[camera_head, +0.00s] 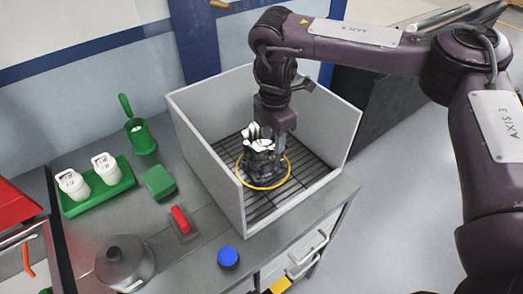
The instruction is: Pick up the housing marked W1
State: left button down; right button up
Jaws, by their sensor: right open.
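Two white housings stand in a green tray at the left, a front one (73,184) and a rear one (106,168). Both carry small dark markings too small to read, so I cannot tell which is W1. My right gripper (268,134) points down inside an open grey box (196,152). It is open, at the top of a dark object with pale parts (262,160) that stands within a yellow ring (264,187). The gripper partly hides this object, and no marking on it is readable. I cannot tell whether they touch. My left gripper is out of view.
The box walls surround my right gripper. The bench also holds a green cup (141,139), a green block (159,182), a red-handled item (181,221), a blue-capped item (228,258) and a grey lidded pot (123,262). Open floor lies to the right.

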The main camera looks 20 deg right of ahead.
aim_at(273, 149)
jog(key=shift+s+d+f+p, duration=0.2)
jog(key=shift+f+p, duration=0.2)
jog(key=shift+f, duration=0.4)
jog(key=f, duration=0.1)
jog(key=f+p, duration=0.1)
jog(key=shift+w+f, duration=0.3)
jog(key=shift+f, duration=0.5)
grip_shut()
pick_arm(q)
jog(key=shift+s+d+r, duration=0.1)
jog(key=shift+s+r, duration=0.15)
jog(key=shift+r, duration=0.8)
pick_arm(e)
jog(key=shift+w, duration=0.15)
